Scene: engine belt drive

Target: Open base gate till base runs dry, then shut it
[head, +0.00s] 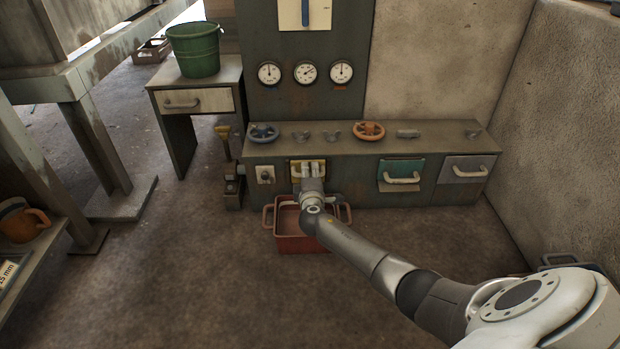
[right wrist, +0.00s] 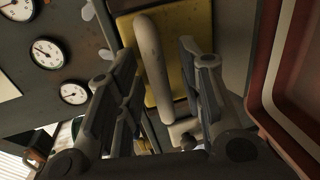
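A yellow gate plate (head: 295,170) with a pale bar handle sits low on the front of the grey-green cabinet. It also shows in the right wrist view (right wrist: 192,18), with its handle (right wrist: 152,60) running between my fingers. My right gripper (head: 312,177) is at this handle, its fingers open on either side of the bar, with a gap visible. A red bin (head: 287,243) with two side handles stands on the floor below the yellow gate. My right forearm hides part of it. I cannot tell from a label which gate is the base gate. My left gripper is not in view.
A teal gate (head: 401,168) and a grey gate (head: 467,165) are further right on the cabinet (head: 350,187). A blue handwheel (head: 264,132) and an orange one (head: 369,130) sit on its ledge. Three gauges (head: 305,72) are above. A green bucket (head: 194,50) stands left.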

